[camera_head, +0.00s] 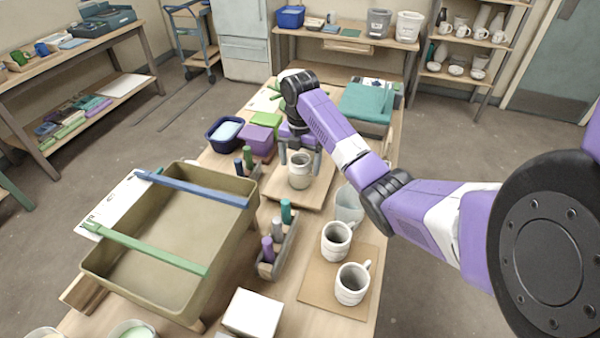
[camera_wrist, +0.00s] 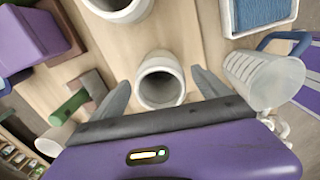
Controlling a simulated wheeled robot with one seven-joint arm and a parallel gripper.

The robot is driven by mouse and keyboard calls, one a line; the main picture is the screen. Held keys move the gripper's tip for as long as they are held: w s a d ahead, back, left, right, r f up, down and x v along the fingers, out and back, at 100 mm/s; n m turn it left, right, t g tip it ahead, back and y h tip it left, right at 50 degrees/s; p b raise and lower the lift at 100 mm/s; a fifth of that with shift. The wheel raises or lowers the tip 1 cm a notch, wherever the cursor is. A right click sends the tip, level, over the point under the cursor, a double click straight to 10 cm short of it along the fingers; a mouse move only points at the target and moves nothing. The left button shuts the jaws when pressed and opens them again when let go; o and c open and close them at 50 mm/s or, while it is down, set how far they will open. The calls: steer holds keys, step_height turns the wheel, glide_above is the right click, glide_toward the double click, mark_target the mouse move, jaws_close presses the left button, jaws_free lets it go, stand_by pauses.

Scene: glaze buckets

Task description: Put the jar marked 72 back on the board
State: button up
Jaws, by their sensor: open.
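A pale grey jar (camera_head: 300,172) stands upright on a light wooden board (camera_head: 283,193) in the middle of the table. No number is readable on it. My gripper (camera_head: 299,153) is above it with its fingers spread and pointing down. In the wrist view the jar (camera_wrist: 161,80) shows its open mouth between my two open fingers (camera_wrist: 163,88), with a gap on both sides. A second pale round vessel (camera_wrist: 118,8) is cut off at the top of the wrist view; its marking is not visible.
A translucent jug (camera_head: 348,204) stands right of the board. Two mugs (camera_head: 352,284) stand on another board (camera_head: 318,283) in front. A large olive basin (camera_head: 165,245) with two bars across it fills the left. A holder with coloured bottles (camera_head: 278,245) stands between.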

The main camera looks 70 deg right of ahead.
mark_target(300, 164)
step_height(300, 164, up, 7)
steer(key=shift+f+p, duration=0.1)
steer(key=shift+p, duration=1.1)
steer(key=shift+r+p, duration=0.3)
steer(key=shift+r, duration=0.2)
